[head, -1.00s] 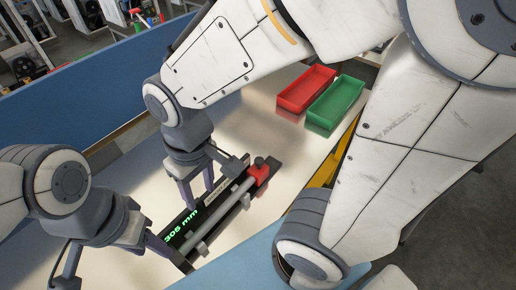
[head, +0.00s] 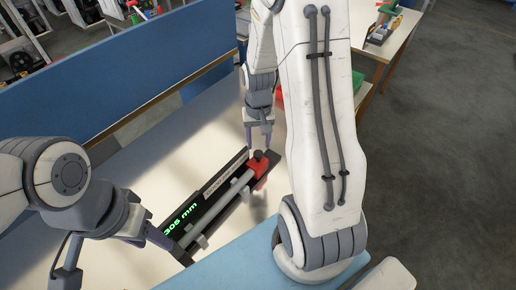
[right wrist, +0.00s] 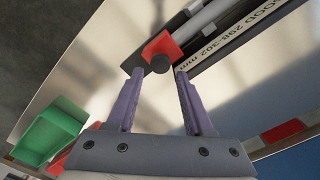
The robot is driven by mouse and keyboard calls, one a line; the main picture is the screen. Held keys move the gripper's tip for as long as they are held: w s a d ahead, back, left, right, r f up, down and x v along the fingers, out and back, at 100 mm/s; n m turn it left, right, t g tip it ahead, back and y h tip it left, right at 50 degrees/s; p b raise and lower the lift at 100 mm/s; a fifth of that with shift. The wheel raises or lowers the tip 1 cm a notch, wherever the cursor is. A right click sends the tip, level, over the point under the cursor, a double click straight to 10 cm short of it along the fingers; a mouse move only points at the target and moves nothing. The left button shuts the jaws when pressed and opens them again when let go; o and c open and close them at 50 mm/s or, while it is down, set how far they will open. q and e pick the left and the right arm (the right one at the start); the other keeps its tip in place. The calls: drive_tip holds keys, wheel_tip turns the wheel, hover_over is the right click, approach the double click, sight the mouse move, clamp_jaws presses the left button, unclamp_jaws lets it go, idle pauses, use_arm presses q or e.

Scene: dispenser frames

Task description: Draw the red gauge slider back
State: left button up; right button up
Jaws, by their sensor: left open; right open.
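The gauge (head: 213,208) lies diagonally on the table, its green display reading 305 mm. The red gauge slider (head: 260,165) with a dark knob sits at its far right end, around a grey rod. My right gripper (head: 259,146) is open just beyond and above the slider. In the right wrist view, the slider (right wrist: 163,46) and its knob (right wrist: 160,63) are near the gap between the spread, empty fingertips (right wrist: 157,72); contact cannot be told. My left gripper (head: 145,236) is open at the gauge's near left end; its fingertips are partly hidden.
A green tray (right wrist: 50,130) and part of a red tray show in the right wrist view; my right arm mostly hides them in the head view. A blue partition (head: 110,85) runs behind the table. The table (head: 150,165) left of the gauge is clear.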

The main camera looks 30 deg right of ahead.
sight(258, 153)
drive_tip(key=shift+f, duration=2.15)
clamp_jaws()
